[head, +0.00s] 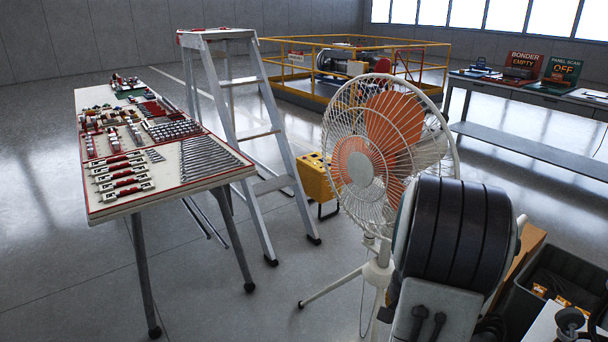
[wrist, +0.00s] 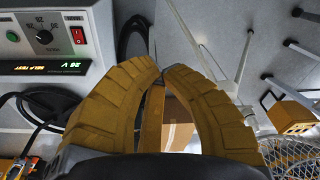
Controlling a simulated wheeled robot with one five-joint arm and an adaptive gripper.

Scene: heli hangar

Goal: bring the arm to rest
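My gripper (wrist: 160,70) shows in the wrist view as two ribbed yellow fingers. Their tips meet at the middle of the picture, and nothing is seen held between them. Below the tips a narrow gap between the fingers shows a brown cardboard box (wrist: 178,112) beyond. In the head view I cannot make out my gripper.
A white fan (head: 385,150) stands close ahead. Left of it are a stepladder (head: 278,195), a yellow case (head: 318,178) and a tool table (head: 205,180). The wrist view shows a grey control unit (wrist: 45,60) and black cables (wrist: 30,115).

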